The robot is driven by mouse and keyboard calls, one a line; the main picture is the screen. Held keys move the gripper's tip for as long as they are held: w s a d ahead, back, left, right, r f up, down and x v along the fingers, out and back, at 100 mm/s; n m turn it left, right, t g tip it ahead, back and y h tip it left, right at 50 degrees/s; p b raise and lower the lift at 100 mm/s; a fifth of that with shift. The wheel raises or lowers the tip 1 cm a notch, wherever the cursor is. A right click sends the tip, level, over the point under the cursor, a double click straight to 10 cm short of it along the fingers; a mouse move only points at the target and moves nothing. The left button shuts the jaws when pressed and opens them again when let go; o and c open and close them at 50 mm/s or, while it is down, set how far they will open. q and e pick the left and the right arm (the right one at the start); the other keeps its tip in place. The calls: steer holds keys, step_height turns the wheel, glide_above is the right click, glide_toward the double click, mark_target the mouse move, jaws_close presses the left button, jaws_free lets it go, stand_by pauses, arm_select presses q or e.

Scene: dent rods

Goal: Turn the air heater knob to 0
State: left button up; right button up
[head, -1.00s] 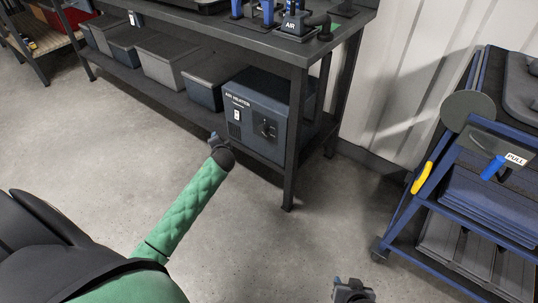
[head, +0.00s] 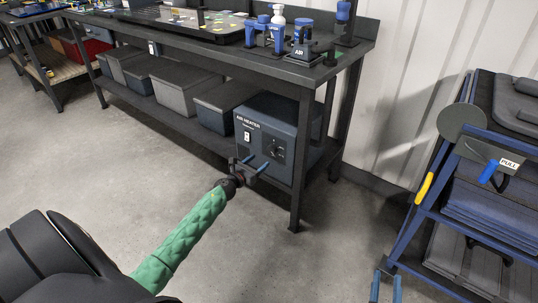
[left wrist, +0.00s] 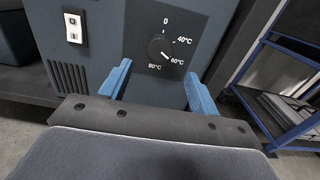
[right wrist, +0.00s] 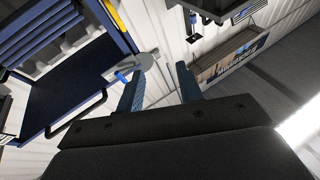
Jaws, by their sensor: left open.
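The air heater (head: 262,165) is a dark blue-grey box on the bench's lower shelf. Its round black knob (left wrist: 160,48) has 0 above it, 40°C and 60°C to its right and 80°C at lower left. A light mark on the knob appears to point to lower right, near 60°C. The knob also shows in the head view (head: 275,151). My left gripper (head: 257,164) is open and empty in front of the panel, its blue fingers either side of the knob in the left wrist view (left wrist: 157,72), apparently short of it. My right gripper (head: 386,274) is open and empty, low at right.
A white switch (left wrist: 73,28) and vent slots are left of the knob. A bench leg (head: 300,160) stands just right of the heater. Grey bins (head: 215,108) line the shelf to the left. A blue cart (head: 470,195) stands at right. The floor between is clear.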

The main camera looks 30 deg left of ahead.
mark_target(270, 151)
arm_select(q)
steer(key=w, duration=0.6)
steer(key=shift+w+d, duration=0.15)
steer(key=shift+d, duration=0.05)
steer(key=shift+w+d, duration=0.1)
steer(key=shift+w, duration=0.65)
arm_select(e)
steer(key=shift+s+d+r+t, duration=0.1)
steer(key=shift+r+t, duration=0.4)
steer(key=shift+r, duration=0.75)
arm_select(q)
steer(key=c, duration=1)
arm_select(e)
steer(key=shift+f, duration=0.15)
